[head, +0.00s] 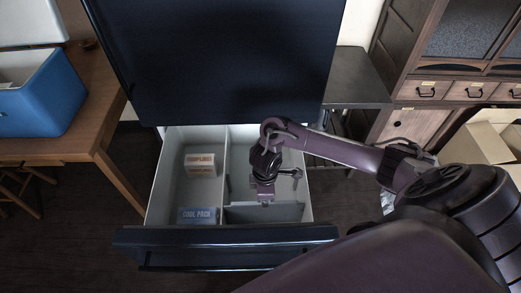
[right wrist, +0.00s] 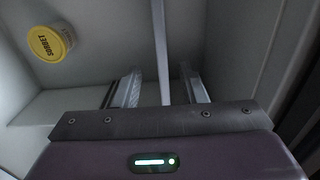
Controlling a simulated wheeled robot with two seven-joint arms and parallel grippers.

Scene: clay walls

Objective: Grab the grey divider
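The grey divider (head: 262,213) stands crosswise in the right half of the open freezer drawer, near its front. In the right wrist view its thin edge shows as a pale upright strip (right wrist: 161,45). My right gripper (head: 265,199) is lowered over this divider. In the right wrist view my right gripper (right wrist: 163,90) has its two fingers apart, one on each side of the strip, with gaps on both sides. My left gripper is in neither view.
A yellow sorbet tub (right wrist: 51,43) lies left of the divider in the wrist view. The drawer's left half holds a fourplanes-like labelled box (head: 200,164) and a cool pack (head: 197,215). A lengthwise wall (head: 227,150) splits the drawer. A blue bin (head: 50,98) stands on the left table.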

